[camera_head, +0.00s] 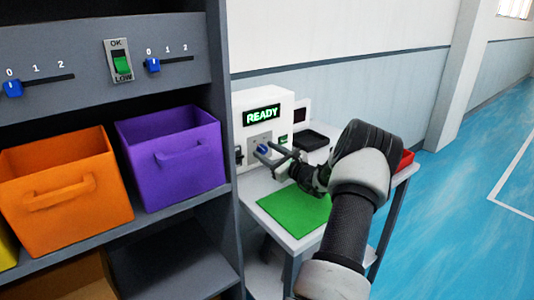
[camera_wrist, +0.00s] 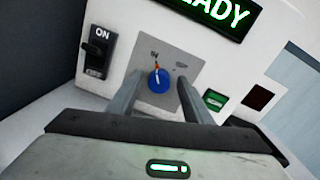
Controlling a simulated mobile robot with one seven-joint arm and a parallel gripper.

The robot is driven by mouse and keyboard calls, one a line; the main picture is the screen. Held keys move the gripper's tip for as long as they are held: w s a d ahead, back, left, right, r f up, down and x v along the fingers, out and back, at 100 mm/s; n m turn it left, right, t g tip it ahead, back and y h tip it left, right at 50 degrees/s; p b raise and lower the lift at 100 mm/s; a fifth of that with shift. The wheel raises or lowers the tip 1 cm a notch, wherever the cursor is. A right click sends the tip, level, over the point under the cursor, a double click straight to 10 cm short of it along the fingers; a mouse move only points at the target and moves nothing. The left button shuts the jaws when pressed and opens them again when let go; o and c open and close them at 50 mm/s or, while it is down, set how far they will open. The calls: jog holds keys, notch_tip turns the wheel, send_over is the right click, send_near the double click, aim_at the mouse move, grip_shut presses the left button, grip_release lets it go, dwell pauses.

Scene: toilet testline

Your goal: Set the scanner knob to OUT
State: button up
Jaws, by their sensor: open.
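The scanner (camera_head: 250,104) is a white box on a small table, with a lit screen reading READY (camera_head: 261,114). Its blue round knob (camera_wrist: 158,80) sits on a grey plate (camera_wrist: 175,60), with a white line and a small orange mark at its upper edge. In the head view the knob (camera_head: 263,148) is partly covered by my gripper (camera_head: 265,152). My gripper is open, with one finger on either side of the knob in the wrist view (camera_wrist: 158,92). I cannot tell whether the fingers touch it.
A black ON switch (camera_wrist: 97,50) is left of the knob, and a green indicator (camera_wrist: 214,99) is right. A green mat (camera_head: 297,210) lies on the table. A shelf with an orange bin (camera_head: 65,185) and a purple bin (camera_head: 172,155) stands left. Blue floor is free at right.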

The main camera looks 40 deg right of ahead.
jog(key=c, duration=1.1)
jog(key=shift+o, duration=0.2)
